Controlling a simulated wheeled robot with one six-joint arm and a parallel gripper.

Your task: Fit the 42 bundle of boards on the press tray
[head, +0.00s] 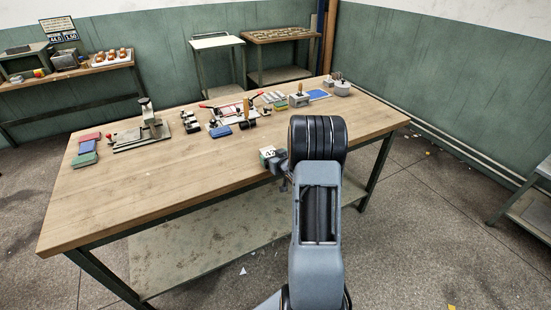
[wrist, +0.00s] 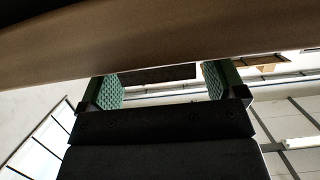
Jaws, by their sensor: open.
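A small block with a white label reading 42 (head: 268,153), which looks like the 42 bundle, is at the table's front edge in the head view. My gripper (head: 279,161) is right beside it, partly hidden by my dark wrist; I cannot tell whether they touch. In the wrist view my gripper (wrist: 160,88) has its two green-padded fingers wide apart, with no bundle clearly seen between them. A broad brown surface (wrist: 130,45) crosses above the fingers. A grey device with an upright post and flat base (head: 142,138) stands left on the table; I cannot tell whether it is the press tray.
Red, blue and green blocks (head: 87,147) lie at the wooden table's (head: 130,195) left end. A fixture with red handles (head: 229,108), several small blocks, a blue mat (head: 318,95) and a round grey pot (head: 341,88) line the back. The table's front left is clear.

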